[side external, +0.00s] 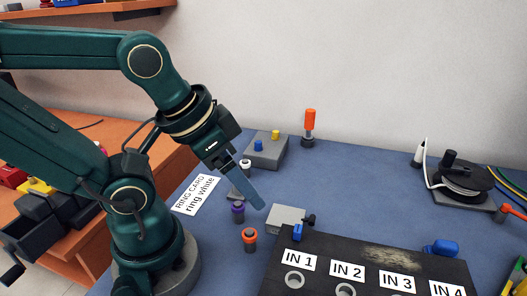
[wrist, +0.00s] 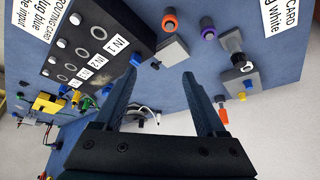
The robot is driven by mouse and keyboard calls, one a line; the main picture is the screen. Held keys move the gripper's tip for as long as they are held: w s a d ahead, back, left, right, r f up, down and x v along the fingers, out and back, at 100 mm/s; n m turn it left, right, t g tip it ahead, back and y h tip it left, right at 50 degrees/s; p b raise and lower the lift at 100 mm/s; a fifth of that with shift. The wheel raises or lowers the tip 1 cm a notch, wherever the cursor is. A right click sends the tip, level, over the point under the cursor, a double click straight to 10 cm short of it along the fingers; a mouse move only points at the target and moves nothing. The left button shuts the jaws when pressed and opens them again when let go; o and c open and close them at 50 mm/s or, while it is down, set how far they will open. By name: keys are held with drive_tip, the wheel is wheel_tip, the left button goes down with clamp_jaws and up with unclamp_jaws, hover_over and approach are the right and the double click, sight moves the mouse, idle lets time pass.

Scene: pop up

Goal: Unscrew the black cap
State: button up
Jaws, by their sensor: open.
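A small black knob-like part (side external: 309,219) shows at the right edge of a light grey block (side external: 285,214) on the blue table; it may be the black cap, but I cannot tell for sure. In the wrist view this block (wrist: 174,50) lies beyond my fingertips, with the dark part (wrist: 155,64) at its corner. My gripper (side external: 258,202) points down and to the right above the table, left of the block. In the wrist view my gripper (wrist: 160,77) has its two fingers apart with nothing between them. The near finger hides part of the table in the side view.
An orange-ringed peg (side external: 250,238), a purple-ringed peg (side external: 238,210) and a white-ringed peg (side external: 245,164) stand nearby. A black panel (side external: 375,257) with labelled sockets fills the front. A cable reel (side external: 462,178) stands right.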

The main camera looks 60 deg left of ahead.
drive_tip(key=shift+w+a+r+n+g, duration=0.2)
drive_tip(key=shift+w+a+r+n, duration=0.2)
drive_tip(key=shift+r, duration=0.25)
drive_tip(key=shift+w+a+r+n+g, duration=0.2)
drive_tip(key=shift+w+a+r+n, duration=0.15)
drive_tip(key=shift+w+r, duration=0.2)
drive_tip(key=shift+c, duration=0.8)
drive_tip(key=w+a+f+n+g, duration=0.1)
drive_tip(key=w+a+n+g, duration=0.1)
drive_tip(key=a+n, duration=0.35)
drive_tip(key=w+a+f+n+g, duration=0.1)
drive_tip(key=w+a+n+g, duration=0.15)
drive_tip(key=a, duration=0.65)
drive_tip(key=shift+m, duration=0.25)
drive_tip(key=f, duration=0.5)
drive_tip(key=s+f, duration=0.1)
drive_tip(key=f, duration=0.2)
drive_tip(key=shift+a+f, duration=0.1)
drive_tip(key=shift+f, duration=0.3)
drive_tip(key=c, duration=0.3)
clamp_jaws()
drive_tip(key=n, duration=3.2)
drive_tip(key=shift+o, duration=1.3)
unclamp_jaws()
